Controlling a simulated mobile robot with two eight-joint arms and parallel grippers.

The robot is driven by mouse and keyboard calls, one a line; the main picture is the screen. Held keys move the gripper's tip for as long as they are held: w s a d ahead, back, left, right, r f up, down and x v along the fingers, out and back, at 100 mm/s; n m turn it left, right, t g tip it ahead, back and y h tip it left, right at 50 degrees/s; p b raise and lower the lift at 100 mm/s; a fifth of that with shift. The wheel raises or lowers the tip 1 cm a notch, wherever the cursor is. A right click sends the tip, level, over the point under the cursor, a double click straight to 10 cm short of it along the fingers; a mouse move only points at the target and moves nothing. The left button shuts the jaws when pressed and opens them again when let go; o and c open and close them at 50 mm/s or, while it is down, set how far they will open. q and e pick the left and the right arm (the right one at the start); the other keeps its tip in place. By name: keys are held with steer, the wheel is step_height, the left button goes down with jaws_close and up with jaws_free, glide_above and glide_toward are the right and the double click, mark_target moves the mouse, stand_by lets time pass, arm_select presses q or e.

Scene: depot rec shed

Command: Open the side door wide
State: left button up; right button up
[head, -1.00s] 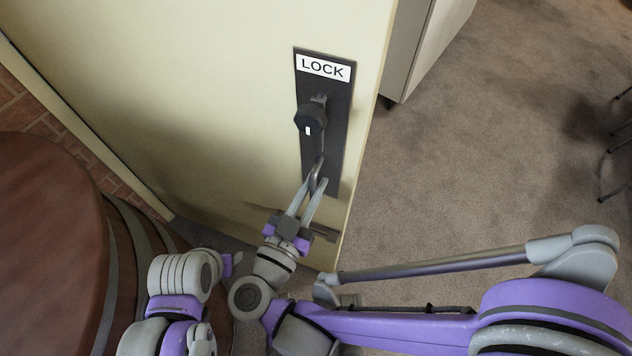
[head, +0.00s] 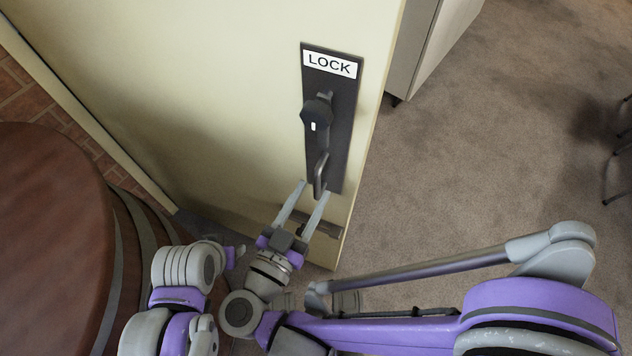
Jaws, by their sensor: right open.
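The side door (head: 210,90) is a cream panel filling the upper left. Its free edge stands clear of any frame, with carpet visible past it, so it stands open; how far I cannot tell. A dark plate (head: 343,120) labelled LOCK carries a black knob (head: 317,112) and, below it, a grey looped handle (head: 321,172). My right gripper (head: 315,189) is open and empty, its fingertips just below and around the handle's lower end; contact is unclear. My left gripper (head: 234,254) shows only partly beside my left arm at lower left; its jaws cannot be made out.
A round brown padded seat or table (head: 45,240) stands close at the left. A brick wall (head: 30,100) is behind it. A pale cabinet (head: 425,50) stands beyond the door's edge. Dark legs show at the far right. The carpet (head: 480,150) at right is clear.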

steer(key=v, duration=0.7)
steer(key=shift+s, duration=0.15)
steer(key=shift+a, duration=0.1)
